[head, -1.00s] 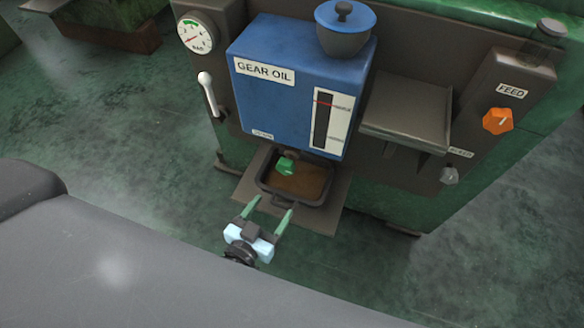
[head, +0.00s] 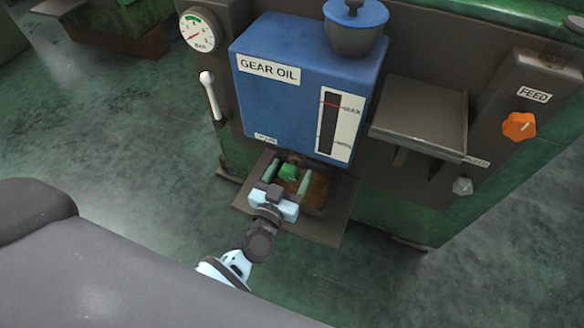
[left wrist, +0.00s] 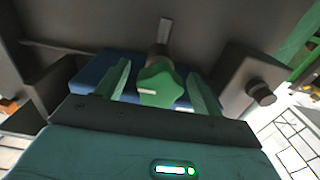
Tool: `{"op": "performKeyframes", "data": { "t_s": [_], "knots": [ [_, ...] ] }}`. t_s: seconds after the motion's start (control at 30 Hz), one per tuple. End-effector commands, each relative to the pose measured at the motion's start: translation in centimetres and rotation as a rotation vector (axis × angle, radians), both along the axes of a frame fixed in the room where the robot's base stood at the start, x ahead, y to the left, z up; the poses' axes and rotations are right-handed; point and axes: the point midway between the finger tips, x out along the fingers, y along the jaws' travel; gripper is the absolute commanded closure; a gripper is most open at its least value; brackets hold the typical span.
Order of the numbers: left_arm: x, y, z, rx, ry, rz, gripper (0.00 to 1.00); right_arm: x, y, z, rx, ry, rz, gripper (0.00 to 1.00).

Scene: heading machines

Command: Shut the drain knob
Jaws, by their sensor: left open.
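The green drain knob (head: 289,172) sits under the front of the blue gear oil tank (head: 300,85), above a tray of brown oil. In the left wrist view the knob (left wrist: 160,88) has a lobed face with a pale mark, on a stem behind it. My left gripper (head: 286,173) is open, with one green finger on each side of the knob. In the left wrist view gaps show between the knob and the fingers, so it does not appear gripped. My right gripper is not in view.
The dark oil tray (head: 318,192) lies below the knob on a flat plate (head: 322,232). A grey shelf (head: 420,115), an orange feed knob (head: 519,126) and a smaller grey knob (head: 462,186) are to the right. A white-handled lever (head: 210,95) is at left.

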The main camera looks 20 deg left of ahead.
Motion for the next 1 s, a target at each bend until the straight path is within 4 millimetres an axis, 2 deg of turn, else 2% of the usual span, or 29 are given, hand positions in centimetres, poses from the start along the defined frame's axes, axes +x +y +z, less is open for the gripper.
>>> {"op": "performKeyframes", "data": {
  "t_s": [0.2, 0.5, 0.83, 1.0],
  "knots": [
    [1.7, 0.0, 0.0, 0.000, 0.000, 0.000, 0.33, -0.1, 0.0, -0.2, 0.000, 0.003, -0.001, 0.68],
    [1.8, 0.0, 0.0, 0.000, 0.001, 0.000, 0.33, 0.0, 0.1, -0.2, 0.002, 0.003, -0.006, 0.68],
    [1.8, 0.0, 0.0, -0.001, 0.001, 0.000, 0.76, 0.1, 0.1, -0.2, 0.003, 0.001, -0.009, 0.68],
    [1.8, 0.0, 0.0, -0.007, 0.001, 0.000, 0.78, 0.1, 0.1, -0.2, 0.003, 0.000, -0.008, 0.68]
  ]
}}
